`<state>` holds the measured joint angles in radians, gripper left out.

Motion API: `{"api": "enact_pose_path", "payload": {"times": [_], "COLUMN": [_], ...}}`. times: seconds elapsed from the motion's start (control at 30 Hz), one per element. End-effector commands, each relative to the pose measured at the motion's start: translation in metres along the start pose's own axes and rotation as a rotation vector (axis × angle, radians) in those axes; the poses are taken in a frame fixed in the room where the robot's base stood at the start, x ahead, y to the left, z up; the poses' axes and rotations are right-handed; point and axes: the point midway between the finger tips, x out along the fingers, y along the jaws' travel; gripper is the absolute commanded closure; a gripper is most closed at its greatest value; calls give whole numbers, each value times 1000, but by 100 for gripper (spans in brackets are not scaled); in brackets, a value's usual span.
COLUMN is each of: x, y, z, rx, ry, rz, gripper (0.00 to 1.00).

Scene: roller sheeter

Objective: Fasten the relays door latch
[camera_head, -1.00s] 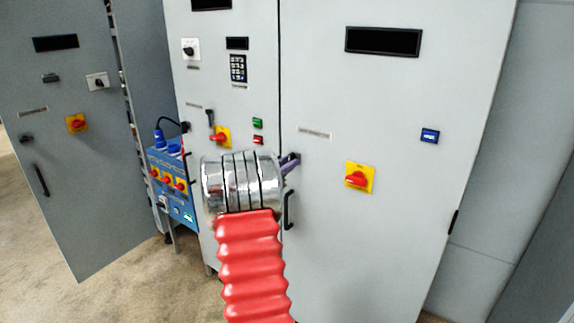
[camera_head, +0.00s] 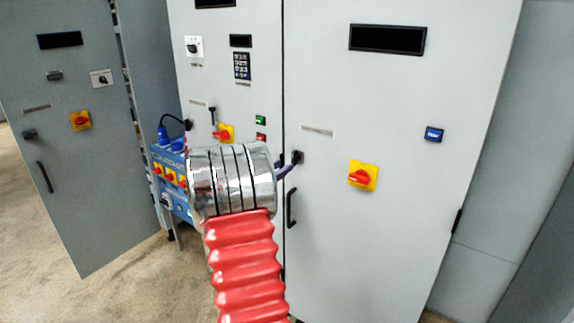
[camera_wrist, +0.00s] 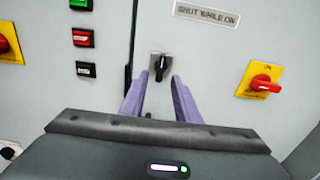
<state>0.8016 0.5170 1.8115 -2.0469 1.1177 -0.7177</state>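A small black door latch (camera_head: 298,157) sits at the left edge of the wide right-hand cabinet door (camera_head: 390,110). In the wrist view the latch (camera_wrist: 161,66) is a dark knob on a grey plate, standing roughly upright. My gripper (camera_head: 289,165) is at the latch, its purple fingers just left of it in the head view. In the wrist view my gripper (camera_wrist: 158,80) has its two fingers apart, one on each side below the latch. I cannot tell whether either finger touches it. My silver and red arm hides part of the narrow middle door.
A black handle (camera_head: 291,208) is below the latch, and a red-yellow switch (camera_head: 363,176) is to its right. Green (camera_head: 261,120) and red buttons are to its left. Another grey door (camera_head: 75,150) stands open at far left, beside a blue socket box (camera_head: 168,160).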

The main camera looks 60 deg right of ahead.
Motion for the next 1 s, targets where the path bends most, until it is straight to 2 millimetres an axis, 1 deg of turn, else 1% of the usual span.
{"api": "enact_pose_path", "payload": {"times": [0.03,0.2,0.3,0.43,0.6,1.0], "x": [-10,-40,-56,-70,-78,-78], "y": [1,2,1,1,1,0], "z": [0,0,-1,-1,-2,-2], "rx": [0,-1,-2,-2,-1,-1], "ry": [0,1,2,1,2,2], "rz": [4,4,3,2,1,1], "gripper": [71,71,71,71,71,71]}}
